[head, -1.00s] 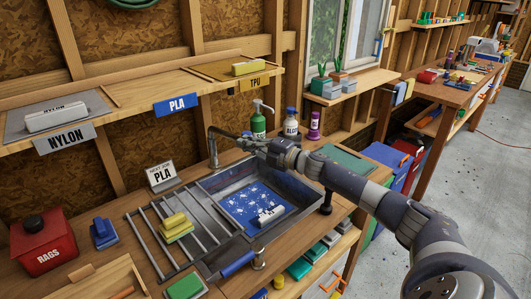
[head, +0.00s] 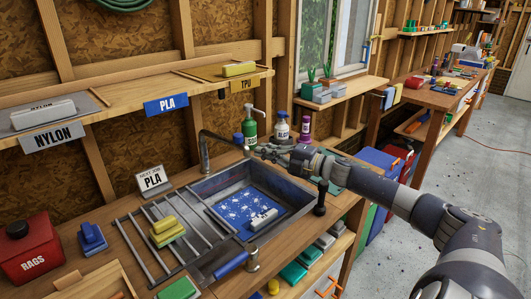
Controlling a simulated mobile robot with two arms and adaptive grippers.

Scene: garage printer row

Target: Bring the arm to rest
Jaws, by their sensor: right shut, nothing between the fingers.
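My right arm reaches in from the lower right. Its gripper (head: 262,151) is shut and empty. In the picture it lies over the back edge of the metal sink (head: 305,207), by the end of the faucet's spout (head: 205,152). I cannot tell whether the gripper touches the spout. In the sink lies a blue, white-speckled plate (head: 235,208) with a white labelled block (head: 263,218) on it. My left gripper is out of view.
Behind the gripper stand a green pump bottle (head: 250,131), a white bottle (head: 281,131) and a purple bottle (head: 305,130). A sponge (head: 165,230) sits on the drying rack (head: 130,236) left of the sink. A shelf (head: 120,98) runs above. Open floor (head: 485,180) lies right.

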